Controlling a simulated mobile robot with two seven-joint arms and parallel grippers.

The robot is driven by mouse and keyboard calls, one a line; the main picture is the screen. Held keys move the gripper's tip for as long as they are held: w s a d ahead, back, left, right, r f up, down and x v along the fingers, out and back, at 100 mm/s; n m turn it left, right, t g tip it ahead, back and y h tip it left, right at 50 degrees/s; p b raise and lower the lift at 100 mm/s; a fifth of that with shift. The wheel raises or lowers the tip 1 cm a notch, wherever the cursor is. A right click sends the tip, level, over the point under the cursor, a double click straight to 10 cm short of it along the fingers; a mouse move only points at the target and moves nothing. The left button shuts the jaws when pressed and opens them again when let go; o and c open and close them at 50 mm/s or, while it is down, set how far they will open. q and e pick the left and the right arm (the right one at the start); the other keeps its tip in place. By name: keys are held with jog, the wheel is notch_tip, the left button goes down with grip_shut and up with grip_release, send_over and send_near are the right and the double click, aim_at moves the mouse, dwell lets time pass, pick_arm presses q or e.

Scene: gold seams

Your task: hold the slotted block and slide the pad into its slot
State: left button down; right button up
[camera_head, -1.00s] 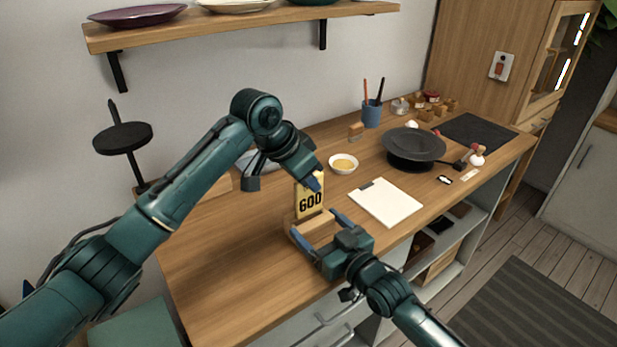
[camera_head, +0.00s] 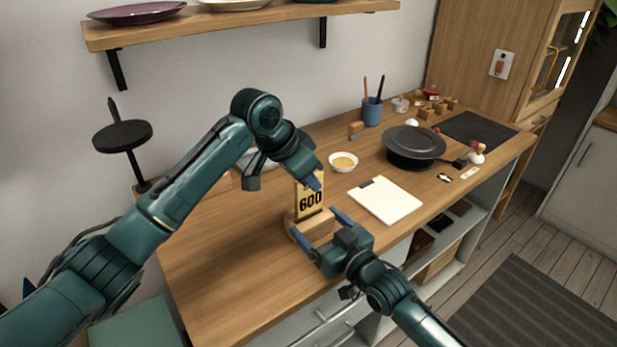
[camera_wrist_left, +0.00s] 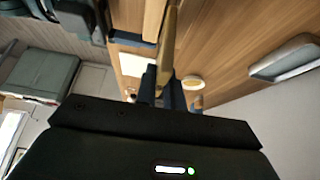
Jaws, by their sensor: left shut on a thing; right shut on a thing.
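The pad (camera_head: 310,197) is a thin yellowish upright plate with dark characters reading like "600". My left gripper (camera_head: 316,181) is shut on its upper part. In the left wrist view the pad (camera_wrist_left: 170,45) shows edge-on between the fingers of my left gripper (camera_wrist_left: 165,88). The slotted block (camera_head: 313,226) is light wood and sits on the counter directly below the pad. My right gripper (camera_head: 322,236) is shut on the block, with one blue finger at each end. The pad's lower edge meets the block's top in the picture; how deep it sits in the slot I cannot tell.
On the wooden counter (camera_head: 220,270), a white board (camera_head: 390,203) lies right of the block. A bowl (camera_head: 343,161), a black pan (camera_head: 414,148) and a blue cup (camera_head: 371,112) stand behind. A shelf (camera_head: 240,26) hangs above; the counter's left part is clear.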

pick_arm(q)
jog(key=shift+f, duration=2.25)
dwell(1.3)
jog(key=c, duration=1.4)
grip_release()
jog(key=shift+r, duration=0.1)
jog(key=v, duration=1.2)
pick_arm(e)
jog(key=o, duration=1)
